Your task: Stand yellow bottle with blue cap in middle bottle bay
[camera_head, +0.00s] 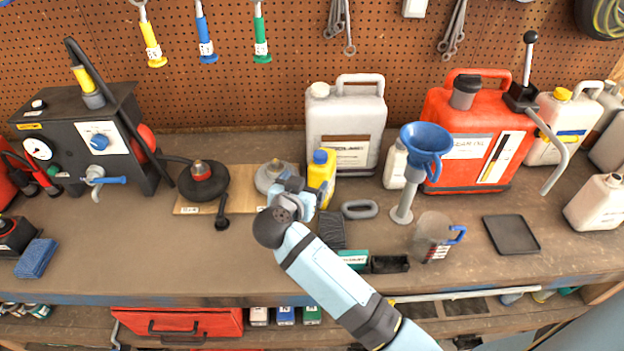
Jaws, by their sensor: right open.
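The yellow bottle with a blue cap (321,172) stands upright on the workbench, in front of a large grey jerrycan. My right gripper (308,190) is open at the bottle's left front side and overlaps its lower part in the picture. I cannot tell whether the fingers touch it. The middle bottle bay cannot be made out for sure. My left gripper is not in view.
The grey jerrycan (345,128) stands behind the bottle. A blue funnel (427,140), a clear jug (432,238) and a red fuel can (462,130) stand to the right. A black tray (511,234) lies farther right. Small bottles (285,316) show below the bench edge.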

